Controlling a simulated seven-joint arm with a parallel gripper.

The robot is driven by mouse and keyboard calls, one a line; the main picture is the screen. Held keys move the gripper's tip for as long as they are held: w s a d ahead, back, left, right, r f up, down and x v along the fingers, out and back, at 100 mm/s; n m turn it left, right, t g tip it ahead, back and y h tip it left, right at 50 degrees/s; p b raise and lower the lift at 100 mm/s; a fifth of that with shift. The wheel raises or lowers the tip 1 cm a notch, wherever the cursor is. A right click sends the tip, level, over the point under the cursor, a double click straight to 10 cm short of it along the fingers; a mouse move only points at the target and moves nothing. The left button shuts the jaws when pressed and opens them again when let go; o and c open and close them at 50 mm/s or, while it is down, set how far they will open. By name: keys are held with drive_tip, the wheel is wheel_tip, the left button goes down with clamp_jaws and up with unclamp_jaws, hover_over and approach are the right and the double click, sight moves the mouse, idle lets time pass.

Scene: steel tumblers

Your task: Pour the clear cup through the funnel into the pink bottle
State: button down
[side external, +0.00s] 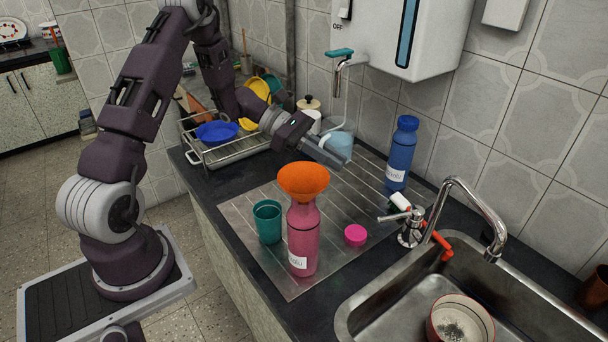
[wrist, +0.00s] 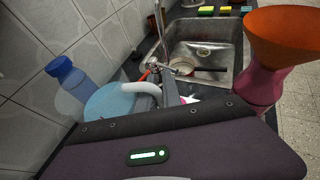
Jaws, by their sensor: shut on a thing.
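The pink bottle (side external: 303,240) stands upright on the steel drainboard, and the orange funnel (side external: 303,180) sits in its mouth. Both also show at the right of the wrist view, the bottle (wrist: 262,85) below the funnel (wrist: 292,35). My gripper (side external: 328,153) is shut on the clear cup (side external: 340,145), which looks pale blue. It holds the cup behind and a little right of the funnel, apart from it. In the wrist view the cup (wrist: 105,103) shows beyond my gripper, which hides its lower part. I cannot tell its tilt or its contents clearly.
A green tumbler (side external: 267,222) stands left of the bottle, a pink cap (side external: 355,235) right of it. A blue bottle (side external: 402,152) stands near the wall. The water dispenser (side external: 400,35) hangs above the cup. The sink faucet (side external: 470,200) is at right, a dish rack (side external: 230,150) at left.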

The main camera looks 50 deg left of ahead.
drive_tip(key=s+d+r+m+g+h, duration=0.1)
drive_tip(key=d+r+m+g+h, duration=0.1)
drive_tip(key=d+r+m+g, duration=0.55)
drive_tip(key=s+r+m+g+y, duration=0.2)
drive_tip(key=s+r+m+g, duration=0.3)
drive_tip(key=r, duration=0.3)
drive_tip(key=shift+s+g+y, duration=0.3)
drive_tip(key=shift+s+g, duration=0.05)
drive_tip(key=shift+g, duration=0.4)
drive_tip(key=f+m+t, duration=0.1)
drive_tip(key=s+f, duration=0.1)
drive_tip(key=f, duration=0.1)
drive_tip(key=f+m+t, duration=0.1)
drive_tip(key=f, duration=0.1)
drive_tip(key=shift+s+a+f+m+t, duration=0.1)
drive_tip(key=shift+s+a+m+t, duration=0.15)
drive_tip(key=shift+s+m+t, duration=0.1)
drive_tip(key=shift+s+a+m+t, duration=0.1)
drive_tip(key=shift+s+m+t, duration=0.25)
drive_tip(key=shift+m+t, duration=0.35)
drive_tip(key=shift+s, duration=0.2)
